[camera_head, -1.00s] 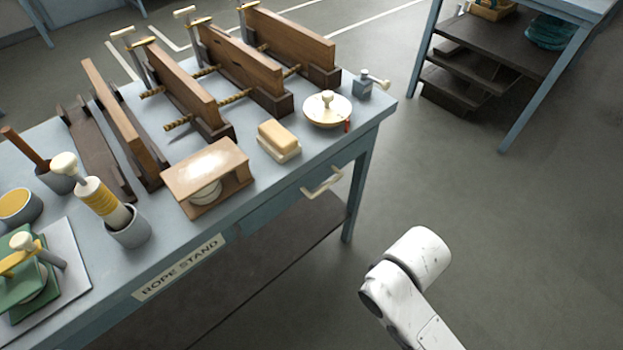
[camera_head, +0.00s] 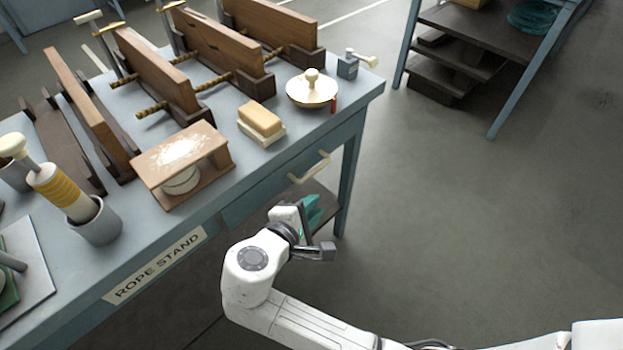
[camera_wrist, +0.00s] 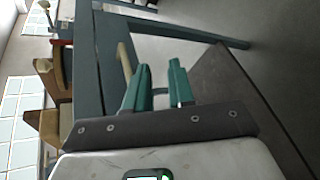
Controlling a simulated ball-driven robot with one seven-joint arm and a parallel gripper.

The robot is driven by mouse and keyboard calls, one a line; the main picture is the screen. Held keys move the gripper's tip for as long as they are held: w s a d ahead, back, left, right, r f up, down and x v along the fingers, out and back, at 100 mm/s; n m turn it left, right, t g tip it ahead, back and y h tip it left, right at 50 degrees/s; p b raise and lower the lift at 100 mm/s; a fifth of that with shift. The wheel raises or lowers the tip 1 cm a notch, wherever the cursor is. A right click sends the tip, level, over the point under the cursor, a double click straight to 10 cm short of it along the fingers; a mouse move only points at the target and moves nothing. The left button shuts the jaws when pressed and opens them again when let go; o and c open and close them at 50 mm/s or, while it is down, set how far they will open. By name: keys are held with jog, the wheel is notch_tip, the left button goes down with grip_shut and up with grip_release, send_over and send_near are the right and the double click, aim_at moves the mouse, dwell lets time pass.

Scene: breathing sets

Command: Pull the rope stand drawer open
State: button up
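The rope stand (camera_head: 62,293) is a blue-grey table with a "ROPE STAND" label (camera_head: 160,266) on its front edge. Its drawer (camera_head: 262,190) is in the front, right of the label, and looks shut. The pale bar handle (camera_head: 310,168) sticks out from the drawer front. My gripper (camera_head: 314,205) is just below and in front of the handle in the head view. In the wrist view, the two green fingers of my gripper (camera_wrist: 159,74) are spread apart with nothing between them. The handle (camera_wrist: 124,62) shows beyond the left finger, apart from it as far as I can tell.
On the tabletop stand wooden clamp boards (camera_head: 228,48), a soap-like block (camera_head: 261,119), a round lidded dish (camera_head: 312,90) and a small wooden stand (camera_head: 182,160). A dark lower shelf (camera_head: 322,200) lies under the table. Open floor (camera_head: 460,220) lies to the right.

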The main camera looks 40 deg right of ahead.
aim_at(309, 177)
jog(key=w+a+r+n+t+h, duration=0.1)
jog(key=w+a+r+n+h, duration=0.1)
jog(key=w+a+r, duration=0.1)
jog(key=x, duration=1)
jog(key=shift+w+d+r+b, duration=0.15)
jog(key=shift+b, duration=0.15)
jog(key=shift+c, duration=0.3)
grip_shut()
